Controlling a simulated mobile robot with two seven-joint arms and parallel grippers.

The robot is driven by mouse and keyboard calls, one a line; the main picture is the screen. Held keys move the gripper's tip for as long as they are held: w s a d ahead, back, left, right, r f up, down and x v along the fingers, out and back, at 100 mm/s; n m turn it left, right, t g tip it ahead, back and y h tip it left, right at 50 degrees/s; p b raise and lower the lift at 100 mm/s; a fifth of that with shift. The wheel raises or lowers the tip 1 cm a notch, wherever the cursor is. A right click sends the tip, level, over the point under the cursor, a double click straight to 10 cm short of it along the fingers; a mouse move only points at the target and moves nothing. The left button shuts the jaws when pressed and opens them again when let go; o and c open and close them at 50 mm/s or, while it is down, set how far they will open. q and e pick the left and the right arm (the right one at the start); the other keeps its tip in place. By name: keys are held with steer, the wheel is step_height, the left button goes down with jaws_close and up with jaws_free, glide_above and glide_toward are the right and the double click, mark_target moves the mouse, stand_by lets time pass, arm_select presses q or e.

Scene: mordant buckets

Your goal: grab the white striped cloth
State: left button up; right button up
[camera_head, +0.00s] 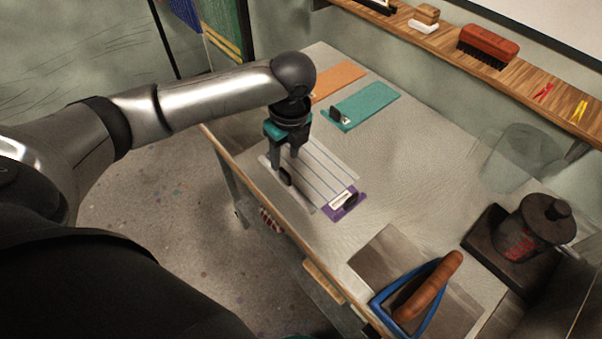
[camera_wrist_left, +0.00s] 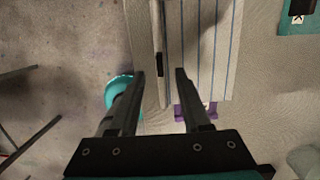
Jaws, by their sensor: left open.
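The white striped cloth (camera_head: 325,172) lies flat on the table, with thin blue stripes and a purple end (camera_head: 345,203) that bears a white label and a dark clip. In the left wrist view the cloth (camera_wrist_left: 219,50) runs up from between and right of the fingers. My left gripper (camera_head: 287,176) is open, pointing down over the cloth's front-left edge. In the left wrist view its two fingers (camera_wrist_left: 160,75) stand apart, with a narrow dark-edged strip between them. I cannot tell whether the fingertips touch the cloth. My right gripper is not in view.
A teal cloth (camera_head: 368,104) and an orange cloth (camera_head: 338,80) lie farther back. A shelf (camera_head: 440,40) holds brushes and clips. The table's middle right is clear.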

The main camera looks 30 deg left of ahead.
mark_target(285, 172)
arm_select(q)
steer(key=shift+a+f+b, duration=0.1)
steer(key=shift+f+b, duration=0.35)
steer(key=shift+f, duration=2.7)
steer(key=shift+c, duration=0.2)
jaws_close()
steer(key=shift+r, duration=0.1)
